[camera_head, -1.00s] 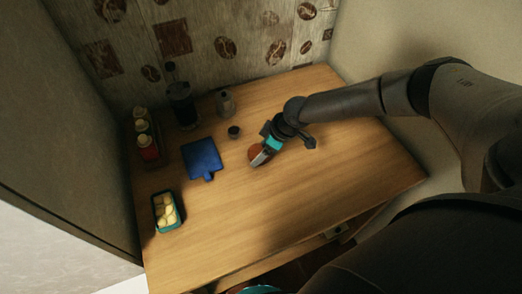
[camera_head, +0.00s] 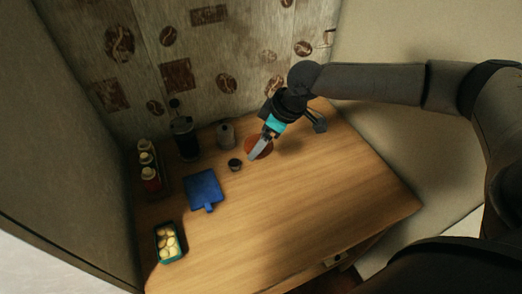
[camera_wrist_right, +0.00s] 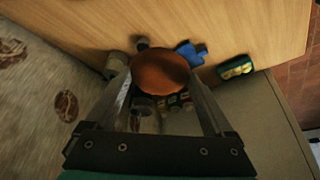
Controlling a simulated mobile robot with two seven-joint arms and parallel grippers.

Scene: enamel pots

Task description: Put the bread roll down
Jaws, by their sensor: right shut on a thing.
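The bread roll is a round orange-brown thing (camera_head: 261,147) at the tip of my right gripper (camera_head: 258,148) in the head view. In the right wrist view the roll (camera_wrist_right: 160,72) sits between the two fingers of my right gripper (camera_wrist_right: 160,82), which are shut on it. In the head view the gripper holds it over the back part of the wooden table (camera_head: 290,200); its exact height above the top is hard to tell. My left gripper is not in view.
A blue board (camera_head: 203,189) lies left of the roll, with a small dark cup (camera_head: 235,164) between. A grey jar (camera_head: 226,135), a dark tall container (camera_head: 185,140) and bottles (camera_head: 149,173) stand behind. A green tray of pale pieces (camera_head: 168,242) is front left. The table's right is clear.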

